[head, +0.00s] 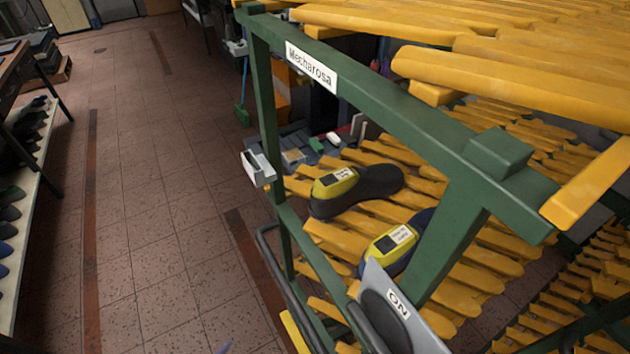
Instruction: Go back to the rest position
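Neither of my grippers can be made out in the head view. A dark shoe last with a yellow top and a label (375,184) lies on the yellow slats of the green rack (400,115). A second dark last with a yellow labelled top (390,247) lies nearer, on the same slatted shelf. The rack's slanted green post and a grey plate marked "NO" (398,304) partly hide this second last.
The rack's green frame and upper yellow slats (520,75) fill the right side. A small grey box (258,167) is fixed to its left post. A tiled floor (150,200) lies open at left. A shelf with several dark lasts (30,150) stands at the far left.

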